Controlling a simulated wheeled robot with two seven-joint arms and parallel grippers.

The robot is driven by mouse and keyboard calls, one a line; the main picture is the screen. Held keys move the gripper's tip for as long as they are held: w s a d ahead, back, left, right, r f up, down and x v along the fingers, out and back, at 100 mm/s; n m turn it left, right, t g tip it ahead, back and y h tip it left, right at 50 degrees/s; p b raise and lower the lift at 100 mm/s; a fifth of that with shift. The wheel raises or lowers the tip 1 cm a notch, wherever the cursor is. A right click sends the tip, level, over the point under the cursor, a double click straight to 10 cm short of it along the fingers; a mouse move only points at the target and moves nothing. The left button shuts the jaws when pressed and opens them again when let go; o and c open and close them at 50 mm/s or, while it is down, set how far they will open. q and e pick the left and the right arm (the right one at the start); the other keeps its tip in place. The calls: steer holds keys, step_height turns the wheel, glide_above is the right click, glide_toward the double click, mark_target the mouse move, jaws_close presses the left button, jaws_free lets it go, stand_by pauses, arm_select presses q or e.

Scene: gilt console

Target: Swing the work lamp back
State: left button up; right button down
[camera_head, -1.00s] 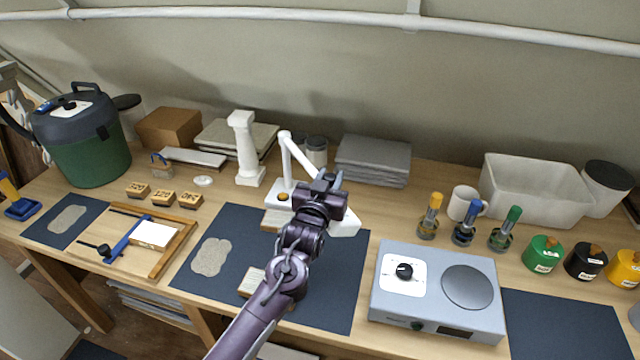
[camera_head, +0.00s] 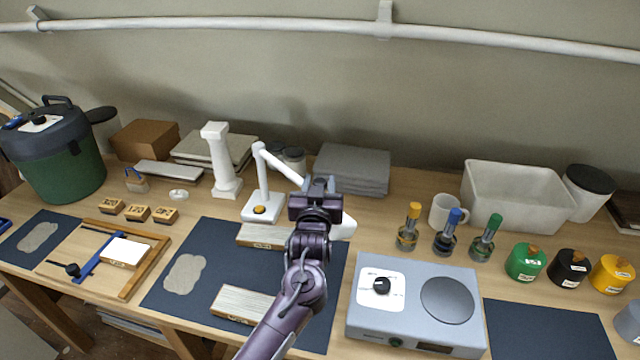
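The white work lamp stands on the bench with its square base (camera_head: 262,208) at the back of the dark middle mat. Its jointed arm (camera_head: 280,165) rises from the base and slopes down right, behind my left gripper (camera_head: 320,188). Part of the white lamp head (camera_head: 345,229) shows just right of the gripper; the rest is hidden. My purple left arm reaches up from the bottom edge. The gripper is at the lamp's head end, seen from behind; its fingers and any contact are hidden. My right gripper is not in view.
The mat (camera_head: 200,245) bears wooden blocks (camera_head: 243,304). A grey device with a dial (camera_head: 418,308) stands right of my arm. Bottles (camera_head: 408,228), a mug (camera_head: 446,211) and a white bin (camera_head: 515,190) are farther right. A white column (camera_head: 221,160) and grey stack (camera_head: 350,168) stand behind.

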arm_select(q)
steer(key=shift+o, duration=0.8)
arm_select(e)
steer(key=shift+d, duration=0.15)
arm_select(q)
steer(key=shift+s+f, duration=0.1)
steer(key=shift+s, duration=0.1)
steer(key=s+b, duration=0.2)
steer(key=s, duration=0.4)
steer(key=shift+a, duration=0.15)
steer(key=shift+s, duration=0.7)
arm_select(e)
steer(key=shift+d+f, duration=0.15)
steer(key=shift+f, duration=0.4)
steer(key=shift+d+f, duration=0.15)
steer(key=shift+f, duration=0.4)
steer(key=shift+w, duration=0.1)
